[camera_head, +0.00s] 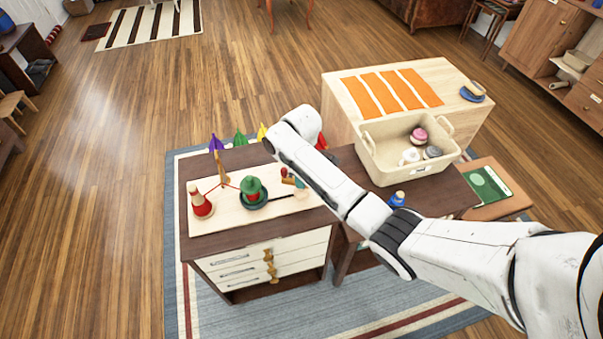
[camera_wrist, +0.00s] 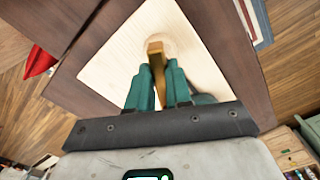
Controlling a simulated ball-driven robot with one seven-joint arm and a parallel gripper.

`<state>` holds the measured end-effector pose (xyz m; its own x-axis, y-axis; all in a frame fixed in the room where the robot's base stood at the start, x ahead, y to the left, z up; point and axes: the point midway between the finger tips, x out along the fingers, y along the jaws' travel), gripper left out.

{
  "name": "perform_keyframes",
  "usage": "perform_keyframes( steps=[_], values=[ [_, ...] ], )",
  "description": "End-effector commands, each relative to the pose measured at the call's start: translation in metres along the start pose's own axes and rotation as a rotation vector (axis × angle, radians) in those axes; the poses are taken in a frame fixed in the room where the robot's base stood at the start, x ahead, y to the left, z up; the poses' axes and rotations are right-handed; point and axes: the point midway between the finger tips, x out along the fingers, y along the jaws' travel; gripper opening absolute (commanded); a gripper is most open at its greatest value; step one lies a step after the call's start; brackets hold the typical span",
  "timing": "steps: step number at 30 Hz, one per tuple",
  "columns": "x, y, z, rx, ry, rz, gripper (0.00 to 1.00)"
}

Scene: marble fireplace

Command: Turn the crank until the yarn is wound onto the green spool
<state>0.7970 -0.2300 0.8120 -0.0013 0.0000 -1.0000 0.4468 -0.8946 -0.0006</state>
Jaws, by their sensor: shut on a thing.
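The green spool (camera_head: 251,188) stands on a dark round base on a pale board (camera_head: 224,217) atop the dark-topped cabinet. A red yarn cone (camera_head: 201,205) stands left of it. A thin post (camera_head: 219,166) rises between them, with red yarn running by it toward the spool. In the wrist view, my gripper (camera_wrist: 158,78) has teal fingers closed around a golden-brown upright handle, apparently the crank handle (camera_wrist: 155,50), above the pale board. In the head view my arm covers part of this area, and the crank is hard to make out. How much yarn is on the spool is unclear.
A cream basket (camera_head: 384,170) with several yarn balls stands on the side table, with a blue spool (camera_head: 397,198) in front. Colored pennants (camera_head: 239,138) line the cabinet's back. Drawers (camera_head: 240,270) face front. A pale wooden box (camera_head: 338,97) with orange strips stands behind.

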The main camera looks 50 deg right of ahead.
Motion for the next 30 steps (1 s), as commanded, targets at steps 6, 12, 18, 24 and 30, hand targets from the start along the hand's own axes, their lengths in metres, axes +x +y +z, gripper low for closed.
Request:
perform_keyframes(
  steps=[6, 12, 18, 24, 30],
  values=[
    [-0.0012, -0.0001, 0.0009, 0.073, -0.003, -0.002, 0.00],
    [-0.0008, 0.0003, 0.0008, 0.098, -0.002, -0.001, 0.00],
    [-0.0006, 0.0005, 0.0008, 0.100, -0.002, 0.000, 0.00],
    [-0.0008, 0.0005, 0.0007, 0.099, -0.002, 0.000, 0.23],
    [-0.0005, 0.0004, 0.0002, 0.098, -0.001, 0.000, 0.42]
  ],
)
